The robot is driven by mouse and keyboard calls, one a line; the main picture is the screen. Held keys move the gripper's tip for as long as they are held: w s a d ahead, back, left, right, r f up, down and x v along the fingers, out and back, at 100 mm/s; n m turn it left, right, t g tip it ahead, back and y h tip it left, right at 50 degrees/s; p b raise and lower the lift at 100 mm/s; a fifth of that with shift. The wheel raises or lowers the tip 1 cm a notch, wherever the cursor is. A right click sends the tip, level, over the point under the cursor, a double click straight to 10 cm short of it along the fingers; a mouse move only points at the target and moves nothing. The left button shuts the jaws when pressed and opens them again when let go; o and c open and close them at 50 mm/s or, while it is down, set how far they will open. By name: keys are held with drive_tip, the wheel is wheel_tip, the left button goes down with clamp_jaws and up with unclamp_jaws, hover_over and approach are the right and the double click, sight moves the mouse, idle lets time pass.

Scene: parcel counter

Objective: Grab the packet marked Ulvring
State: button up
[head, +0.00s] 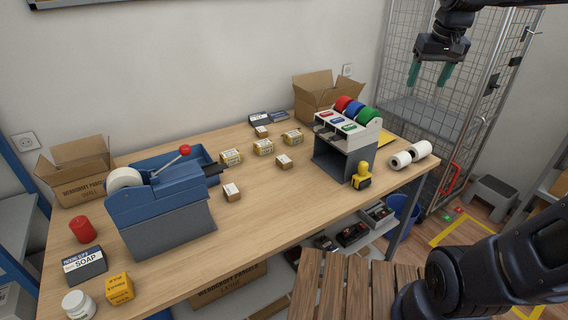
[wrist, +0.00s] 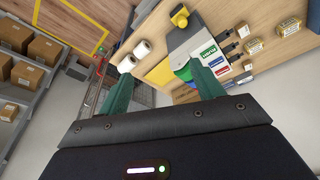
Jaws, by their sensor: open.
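Several small brown and tan packets with pale labels lie on the wooden table in the head view: a left one (head: 231,157), a middle one (head: 263,147), a right one (head: 292,137), a back one (head: 261,132), a front one (head: 284,162) and one beside the blue machine (head: 232,192). Their labels are too small to read, so I cannot tell which is marked Ulvring. My gripper (head: 429,76) is open and empty, high above the table's right end, far from the packets. In the wrist view its green fingers (wrist: 163,88) stand apart with nothing between them.
The table (head: 300,205) carries a blue tape machine (head: 160,215) at left and a grey dispenser with coloured rolls (head: 345,145) at right. A mesh cage (head: 400,60) is behind my gripper.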

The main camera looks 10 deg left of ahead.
drive_tip(key=w+a+r+n, duration=0.1)
drive_tip(key=w+a+n, duration=0.1)
drive_tip(key=w+a, duration=0.6)
drive_tip(key=n+g, duration=0.3)
drive_tip(key=n, duration=0.1)
hover_over(284, 159)
wheel_tip(284, 159, down, 8)
drive_tip(key=shift+h, duration=0.3)
drive_tip(key=shift+w+f, duration=0.15)
drive_tip(key=shift+f, duration=17.6)
drive_tip(key=c, duration=1.1)
drive_tip(key=shift+r, duration=0.1)
